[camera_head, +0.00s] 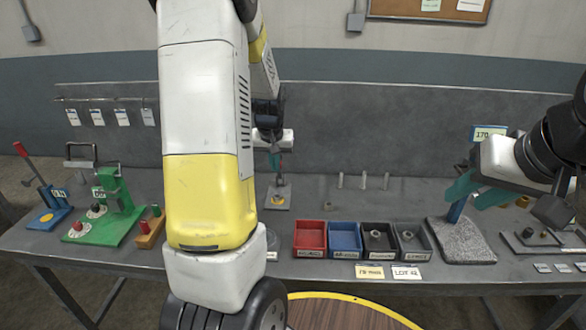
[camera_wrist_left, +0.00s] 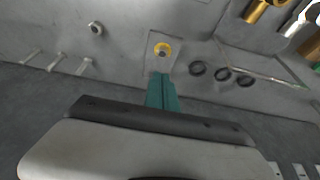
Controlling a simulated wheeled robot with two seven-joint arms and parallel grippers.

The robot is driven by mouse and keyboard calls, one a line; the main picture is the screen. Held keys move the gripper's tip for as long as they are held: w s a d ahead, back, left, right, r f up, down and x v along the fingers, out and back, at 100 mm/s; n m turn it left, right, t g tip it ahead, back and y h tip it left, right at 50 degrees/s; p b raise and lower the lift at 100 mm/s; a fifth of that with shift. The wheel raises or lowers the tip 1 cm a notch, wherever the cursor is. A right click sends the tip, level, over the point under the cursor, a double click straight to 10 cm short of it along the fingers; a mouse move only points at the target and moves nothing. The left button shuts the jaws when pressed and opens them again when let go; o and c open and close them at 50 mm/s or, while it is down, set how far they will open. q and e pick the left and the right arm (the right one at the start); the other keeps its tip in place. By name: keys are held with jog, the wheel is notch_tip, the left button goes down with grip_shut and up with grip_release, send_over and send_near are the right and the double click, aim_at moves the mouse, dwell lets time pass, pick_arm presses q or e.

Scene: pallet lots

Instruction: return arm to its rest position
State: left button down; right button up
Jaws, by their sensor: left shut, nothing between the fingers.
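My left gripper (camera_head: 274,160) hangs at mid-picture in front of the back panel, partly behind my own white and yellow arm. In the left wrist view its teal fingers (camera_wrist_left: 162,92) are together with nothing between them. Just beyond their tips lies a small grey plate with a yellow disc (camera_wrist_left: 162,49); this plate (camera_head: 278,198) also shows below the gripper in the head view.
A green fixture (camera_head: 108,210) and a red-handled lever tool (camera_head: 45,200) stand at the left. Several pale pegs (camera_head: 363,181) stand behind the bins. Dark rings (camera_wrist_left: 222,73) lie near the plate.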

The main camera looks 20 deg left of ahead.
pick_arm(q)
jog(key=shift+s+r, duration=0.15)
jog(key=shift+r, duration=0.5)
